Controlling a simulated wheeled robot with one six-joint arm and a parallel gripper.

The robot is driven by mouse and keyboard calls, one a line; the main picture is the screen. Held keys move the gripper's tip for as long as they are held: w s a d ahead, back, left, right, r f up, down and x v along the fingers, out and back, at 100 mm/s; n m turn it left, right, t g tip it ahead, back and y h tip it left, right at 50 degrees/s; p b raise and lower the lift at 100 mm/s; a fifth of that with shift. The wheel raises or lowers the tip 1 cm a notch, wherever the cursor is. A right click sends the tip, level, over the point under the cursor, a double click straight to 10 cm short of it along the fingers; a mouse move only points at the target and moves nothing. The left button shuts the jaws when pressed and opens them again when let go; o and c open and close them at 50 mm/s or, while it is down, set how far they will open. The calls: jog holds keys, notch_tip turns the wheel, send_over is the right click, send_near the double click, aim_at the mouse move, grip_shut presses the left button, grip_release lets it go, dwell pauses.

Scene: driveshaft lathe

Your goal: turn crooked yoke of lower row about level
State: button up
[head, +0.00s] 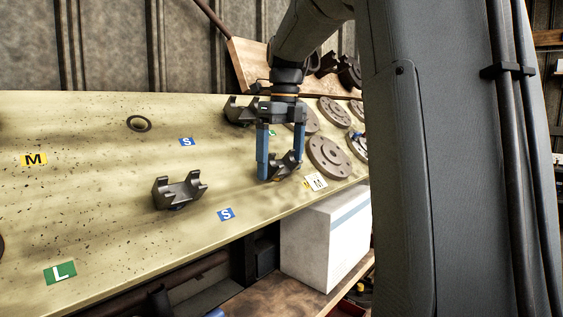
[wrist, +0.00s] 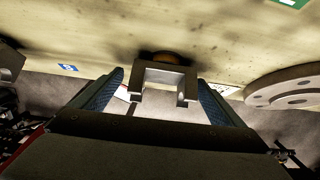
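Two dark metal yokes of the lower row lie on the pale speckled table. The left yoke (head: 180,191) sits in the open with its arms upward. The right yoke (head: 284,167) is turned at an angle to it and stands between the blue fingers of my gripper (head: 280,166). In the wrist view this yoke (wrist: 165,76) lies between the two fingers (wrist: 160,98), with a gap at the left finger and little or none at the right. The fingers are apart; a firm grip does not show. The fingers partly hide the yoke in the head view.
Another yoke (head: 238,110) sits behind my gripper. Several round flanges, one the near flange (head: 329,157), lie to the right. A white box (head: 325,240) stands below the table's front edge. The table left of the yokes is mostly clear.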

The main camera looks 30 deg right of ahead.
jog(key=r+b, duration=0.1)
jog(key=r, duration=0.2)
jog(key=r+b, duration=0.1)
jog(key=r, duration=0.3)
jog(key=shift+s+d, duration=0.1)
jog(key=shift+s, duration=0.1)
jog(key=shift+s+r, duration=0.15)
jog(key=shift+r, duration=0.25)
